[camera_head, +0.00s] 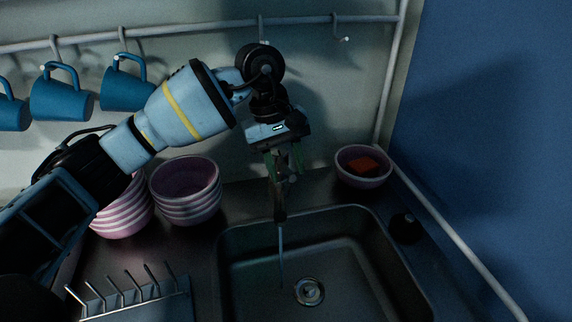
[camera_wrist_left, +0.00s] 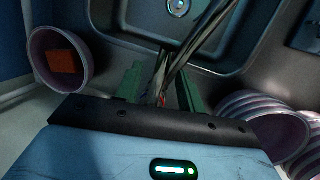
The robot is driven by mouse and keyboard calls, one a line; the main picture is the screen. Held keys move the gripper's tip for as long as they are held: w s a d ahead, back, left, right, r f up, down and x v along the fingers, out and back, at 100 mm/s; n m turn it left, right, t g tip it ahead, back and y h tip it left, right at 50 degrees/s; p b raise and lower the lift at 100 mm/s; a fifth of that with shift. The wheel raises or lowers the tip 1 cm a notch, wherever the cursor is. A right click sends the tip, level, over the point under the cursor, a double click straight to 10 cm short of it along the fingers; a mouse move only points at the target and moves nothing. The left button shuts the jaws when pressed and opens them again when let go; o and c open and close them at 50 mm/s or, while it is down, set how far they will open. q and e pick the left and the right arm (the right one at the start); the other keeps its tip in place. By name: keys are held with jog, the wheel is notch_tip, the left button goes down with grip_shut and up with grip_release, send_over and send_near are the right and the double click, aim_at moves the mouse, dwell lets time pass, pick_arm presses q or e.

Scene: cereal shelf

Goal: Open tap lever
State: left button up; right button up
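The tap (camera_head: 279,203) stands at the back of the sink, its upper part mostly hidden behind my left gripper (camera_head: 284,165) in the head view. A thin pale stream, which looks like water, runs from its spout into the basin. In the wrist view the metal tap (camera_wrist_left: 195,47) reaches away over the sink, with a small red mark near its lever end. The two green fingers of my left gripper (camera_wrist_left: 161,90) stand apart on either side of that end, with visible gaps. Contact with the lever cannot be told. My right gripper is out of view.
The sink (camera_head: 232,262) lies below the tap. A bowl (camera_head: 350,180) with a red-orange block (camera_head: 364,167) stands right of the gripper. Stacked bowls (camera_head: 186,194) stand left. Blue mugs (camera_head: 62,98) hang behind my arm. A dish rack (camera_head: 135,303) is at front left.

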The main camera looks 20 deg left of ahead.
pick_arm(q)
jog(key=v, duration=0.7)
jog(key=shift+r, duration=0.3)
